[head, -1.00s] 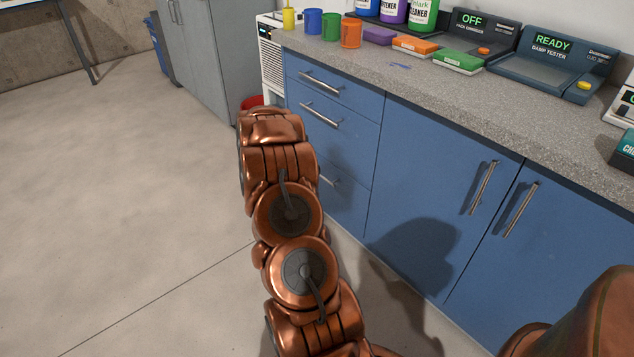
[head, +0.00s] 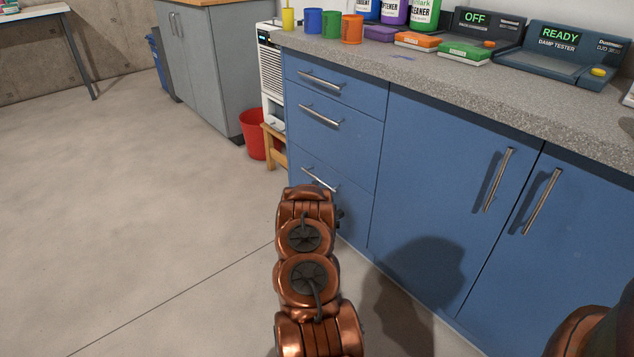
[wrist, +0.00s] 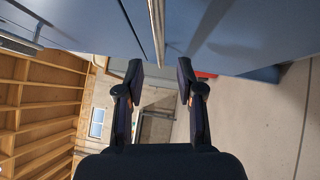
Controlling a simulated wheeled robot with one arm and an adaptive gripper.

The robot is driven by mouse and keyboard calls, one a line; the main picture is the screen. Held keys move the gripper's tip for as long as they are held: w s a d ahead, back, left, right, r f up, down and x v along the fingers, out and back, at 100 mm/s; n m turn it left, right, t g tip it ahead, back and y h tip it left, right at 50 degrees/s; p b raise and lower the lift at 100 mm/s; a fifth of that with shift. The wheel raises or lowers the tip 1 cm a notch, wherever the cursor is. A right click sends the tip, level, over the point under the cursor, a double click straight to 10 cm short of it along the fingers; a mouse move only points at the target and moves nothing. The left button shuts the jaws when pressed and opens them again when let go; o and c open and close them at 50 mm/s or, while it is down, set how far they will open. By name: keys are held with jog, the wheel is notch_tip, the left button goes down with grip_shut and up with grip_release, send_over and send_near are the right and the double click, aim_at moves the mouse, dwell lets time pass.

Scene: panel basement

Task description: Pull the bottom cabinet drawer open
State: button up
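The bottom drawer (head: 352,205) is the lowest blue front in the left column of the cabinet, and looks flush with it. Its silver bar handle (head: 318,179) shows just above my arm in the head view. In the wrist view a long bar, which looks like this handle (wrist: 156,25), runs down from the top edge, its near end between my fingertips. My gripper (wrist: 160,66) is open, with a finger on each side of the bar and a gap showing. In the head view my arm hides the gripper and part of the drawer front.
Two more drawers with bar handles (head: 320,80) (head: 320,116) sit above. Cabinet doors (head: 440,190) stand to the right. A red bucket (head: 252,135) and a wooden stool (head: 274,148) stand left of the cabinet. The floor (head: 150,210) at left is open.

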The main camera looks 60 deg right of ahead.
aim_at(317, 179)
jog(key=shift+b+x, duration=1.05)
jog(key=shift+x, duration=2.2)
jog(key=shift+c, duration=0.3)
grip_shut()
